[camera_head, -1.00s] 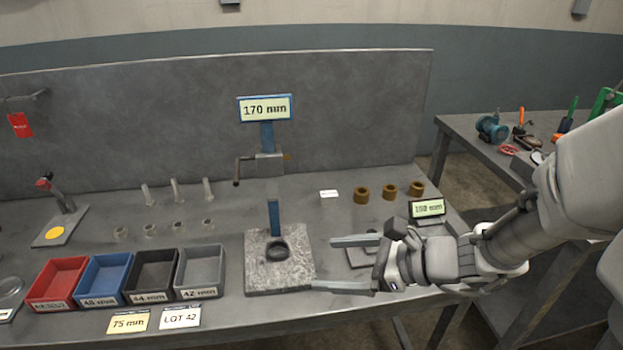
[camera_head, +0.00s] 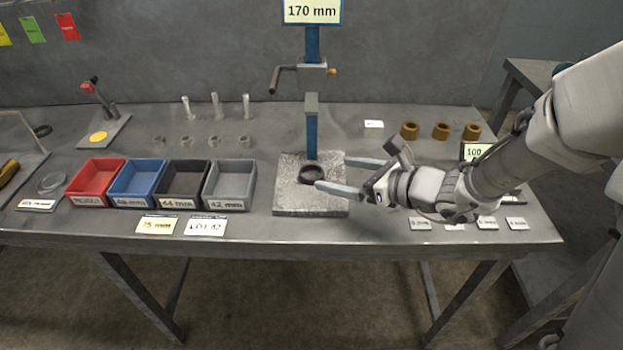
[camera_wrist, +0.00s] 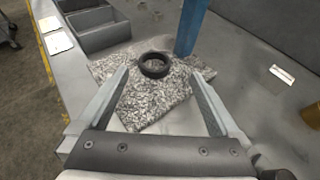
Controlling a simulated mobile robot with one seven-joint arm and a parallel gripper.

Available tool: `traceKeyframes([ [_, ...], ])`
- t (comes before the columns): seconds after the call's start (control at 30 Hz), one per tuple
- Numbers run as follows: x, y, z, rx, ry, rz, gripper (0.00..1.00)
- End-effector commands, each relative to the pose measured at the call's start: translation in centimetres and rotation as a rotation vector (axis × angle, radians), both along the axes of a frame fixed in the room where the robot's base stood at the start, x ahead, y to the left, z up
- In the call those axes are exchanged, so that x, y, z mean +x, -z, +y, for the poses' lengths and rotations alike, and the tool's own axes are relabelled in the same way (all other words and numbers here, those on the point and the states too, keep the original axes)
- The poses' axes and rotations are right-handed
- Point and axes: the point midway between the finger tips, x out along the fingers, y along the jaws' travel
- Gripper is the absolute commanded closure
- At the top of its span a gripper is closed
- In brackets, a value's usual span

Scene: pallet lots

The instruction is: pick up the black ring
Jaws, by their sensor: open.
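The black ring (camera_head: 312,174) lies flat on a speckled grey stone plate (camera_head: 310,206), in front of a blue upright post (camera_head: 312,135). My gripper (camera_head: 340,175) is open, just to the right of the ring, with its fingers pointing left toward it. In the head view the nearer fingertip reaches close to the ring's right edge. In the wrist view the ring (camera_wrist: 154,65) sits centred just beyond the two open fingertips, with nothing between the fingers (camera_wrist: 162,85) but bare plate.
Red, blue, black and grey bins (camera_head: 228,185) stand left of the plate. Brown rings (camera_head: 441,131) stand at the back right. Labels (camera_head: 205,226) lie along the front edge.

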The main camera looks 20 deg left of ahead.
Motion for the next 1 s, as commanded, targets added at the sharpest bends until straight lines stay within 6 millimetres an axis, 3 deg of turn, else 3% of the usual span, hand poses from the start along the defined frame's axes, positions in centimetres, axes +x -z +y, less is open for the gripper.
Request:
traceKeyframes([
  [0.23,0.5,0.9,1.6,0.0,-0.003,0.0,0.01],
  [0.5,1.6,2.5,5.0,0.0,-0.002,0.0,0.01],
  [0.8,1.9,2.5,5.5,0.0,0.0,-0.001,0.01],
  [0.83,1.9,2.5,5.5,0.0,0.0,-0.001,0.03],
  [1.0,1.9,2.5,5.4,0.0,0.0,-0.001,0.33],
])
